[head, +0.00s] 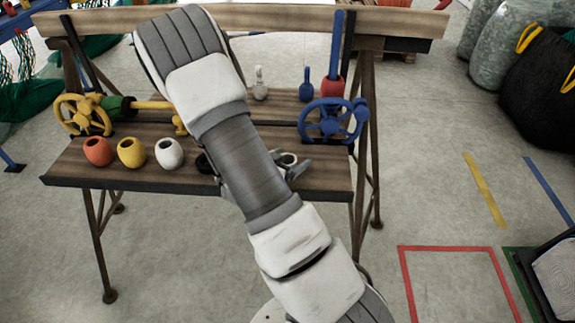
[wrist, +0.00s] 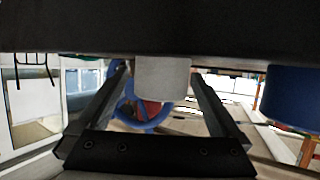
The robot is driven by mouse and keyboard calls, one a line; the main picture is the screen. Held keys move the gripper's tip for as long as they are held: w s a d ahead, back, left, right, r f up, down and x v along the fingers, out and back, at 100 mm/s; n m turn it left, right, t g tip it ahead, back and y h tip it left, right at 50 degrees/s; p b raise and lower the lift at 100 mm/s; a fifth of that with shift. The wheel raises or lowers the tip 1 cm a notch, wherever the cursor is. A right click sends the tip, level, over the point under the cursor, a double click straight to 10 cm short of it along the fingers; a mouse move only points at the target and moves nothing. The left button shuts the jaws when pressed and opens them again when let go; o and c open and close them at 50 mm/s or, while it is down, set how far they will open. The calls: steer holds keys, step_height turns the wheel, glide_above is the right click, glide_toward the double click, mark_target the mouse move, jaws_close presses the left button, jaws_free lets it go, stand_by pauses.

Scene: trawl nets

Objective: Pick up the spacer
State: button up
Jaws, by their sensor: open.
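Several barrel-shaped spacers with holes in their tops stand along the table's front: orange (head: 98,151), yellow (head: 131,152), white (head: 169,153), and a dark one (head: 204,163) mostly hidden by my arm. A pale piece (head: 288,159) shows at my gripper (head: 292,168), beside my arm. In the wrist view my gripper (wrist: 160,78) has its fingers apart. A pale grey-white cylindrical piece (wrist: 163,79) shows between the fingertips; I cannot tell whether they touch it. The task does not say which spacer is meant.
The wooden table (head: 75,176) also holds a yellow handwheel (head: 82,115) on a rod, a blue handwheel (head: 330,121) and a red piece (head: 332,87) on a blue post. A blue rounded piece (wrist: 290,95) is at the wrist view's right. A dark band covers that view's top.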

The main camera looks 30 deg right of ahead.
steer(key=shift+x, duration=0.9)
steer(key=shift+c, duration=0.3)
steer(key=c, duration=1.4)
steer(key=shift+o, duration=0.2)
